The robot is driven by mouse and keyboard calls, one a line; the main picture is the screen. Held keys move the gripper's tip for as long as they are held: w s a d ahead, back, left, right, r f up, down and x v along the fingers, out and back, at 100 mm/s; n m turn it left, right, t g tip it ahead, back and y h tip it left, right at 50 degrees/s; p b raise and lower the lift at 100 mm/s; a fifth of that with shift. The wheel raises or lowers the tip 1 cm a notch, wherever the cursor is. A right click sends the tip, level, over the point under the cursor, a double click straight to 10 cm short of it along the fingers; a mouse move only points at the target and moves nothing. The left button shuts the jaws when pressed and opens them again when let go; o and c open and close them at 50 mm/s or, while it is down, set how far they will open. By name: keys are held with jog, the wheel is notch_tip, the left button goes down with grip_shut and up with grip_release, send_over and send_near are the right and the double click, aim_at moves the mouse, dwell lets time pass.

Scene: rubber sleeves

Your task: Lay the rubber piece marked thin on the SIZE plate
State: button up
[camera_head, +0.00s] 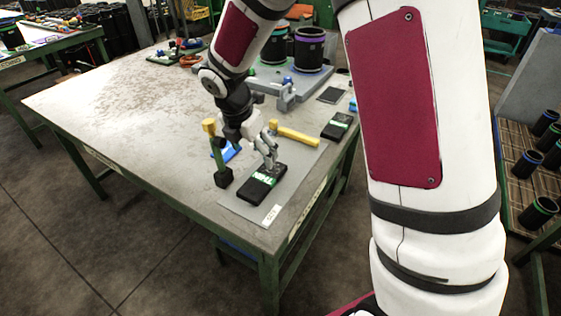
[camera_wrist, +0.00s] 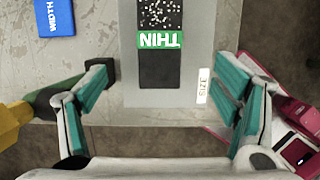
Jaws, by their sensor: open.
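The rubber piece marked THIN (camera_head: 262,185) is a flat black slab with a green label. It lies flat on the grey SIZE plate (camera_head: 300,170), near the front table corner. A white SIZE tag (camera_wrist: 204,86) sits at the plate's edge. My gripper (camera_head: 268,150) is just above the piece in the head view. In the wrist view my gripper (camera_wrist: 163,85) is open, its teal-padded fingers apart on either side of the piece, holding nothing.
A green-handled tool with a yellow end (camera_head: 217,152) stands close left of my gripper. A blue WIDTH piece (camera_wrist: 56,17) lies behind it. A yellow bar (camera_head: 296,134) and another green-labelled black piece (camera_head: 338,125) are farther back. The table's left part is largely clear.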

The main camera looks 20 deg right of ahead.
jog(key=s+d+r+m, duration=0.4)
jog(key=s+r+m, duration=0.7)
jog(key=s+r, duration=0.15)
jog(key=s+a+r+m+t+y, duration=0.1)
jog(key=s+r+m, duration=0.3)
jog(key=s+m, duration=1)
jog(key=s+t+y, duration=0.1)
jog(key=s, duration=0.2)
jog(key=shift+s+r+y, duration=0.2)
jog(key=shift+s+y, duration=0.1)
jog(key=shift+s, duration=0.05)
notch_tip(320, 180, up, 2)
jog(key=shift+r+p, duration=0.15)
jog(key=shift+p, duration=0.7)
